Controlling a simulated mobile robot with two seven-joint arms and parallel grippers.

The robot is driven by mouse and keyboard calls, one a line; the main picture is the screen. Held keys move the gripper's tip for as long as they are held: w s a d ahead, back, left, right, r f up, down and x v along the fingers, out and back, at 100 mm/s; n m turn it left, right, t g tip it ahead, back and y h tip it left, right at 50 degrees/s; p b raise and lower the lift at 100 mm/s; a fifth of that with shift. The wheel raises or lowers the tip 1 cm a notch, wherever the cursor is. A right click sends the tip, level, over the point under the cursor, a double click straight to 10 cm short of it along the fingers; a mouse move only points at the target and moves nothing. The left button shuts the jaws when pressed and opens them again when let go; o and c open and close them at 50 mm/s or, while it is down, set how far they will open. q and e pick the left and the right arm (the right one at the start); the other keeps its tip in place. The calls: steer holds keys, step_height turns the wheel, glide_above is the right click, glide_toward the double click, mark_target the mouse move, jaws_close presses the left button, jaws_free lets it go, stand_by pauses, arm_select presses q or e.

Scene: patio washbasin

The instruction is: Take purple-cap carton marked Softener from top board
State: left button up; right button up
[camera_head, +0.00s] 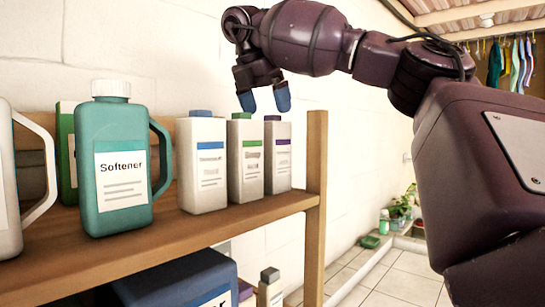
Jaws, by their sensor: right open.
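The purple-cap carton (279,160) is white with a purple label band and stands upright on the top board (180,232), at its right end beside the wooden post. Its label print is too small to read. My right gripper (265,98) hangs above the cartons with its blue fingertips pointing down. It is open and empty, just over the green and purple caps, and appears apart from them. My left gripper is not in view.
A green-cap carton (245,162) and a blue-cap carton (203,165) stand just left of it. A teal Softener jug (122,170) is further left. The wooden post (316,200) bounds the board's right end. A blue container (180,280) is below.

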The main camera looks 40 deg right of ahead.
mark_target(273, 124)
steer(key=shift+x, duration=2.5)
steer(key=shift+s+d, duration=0.1)
steer(key=shift+d, duration=0.1)
steer(key=shift+c, duration=0.2)
steer(key=shift+r, duration=0.1)
jaws_close()
